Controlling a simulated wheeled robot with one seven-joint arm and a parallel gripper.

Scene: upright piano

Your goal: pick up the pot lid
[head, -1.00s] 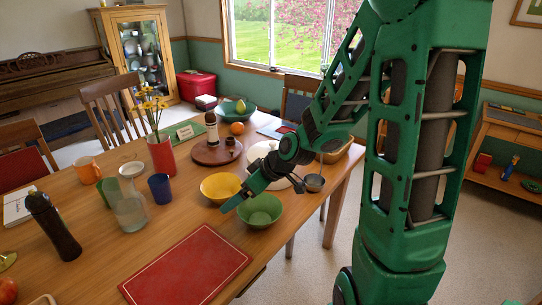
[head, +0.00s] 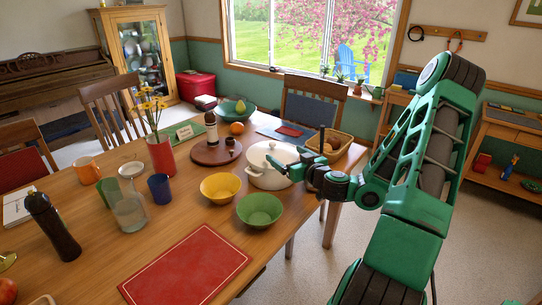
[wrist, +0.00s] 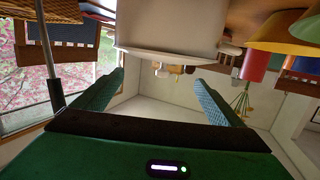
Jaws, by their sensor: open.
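A white pot (head: 264,181) stands near the table's right edge, behind the yellow and green bowls. Its white pot lid (head: 268,154) lies on top, with a small knob at the middle. My gripper (head: 285,170) is in front of the pot's right side, its fingers pointing left; I cannot tell whether it touches the pot. A large pale surface, likely the pot (wrist: 168,30), shows just beyond the fingertips.
A yellow bowl (head: 221,186) and a green bowl (head: 260,210) stand close in front of the pot. A basket (head: 334,143) is behind my gripper. A wooden turntable (head: 216,152) with a bottle stands left of the pot. A red mat (head: 185,266) lies bare at the front.

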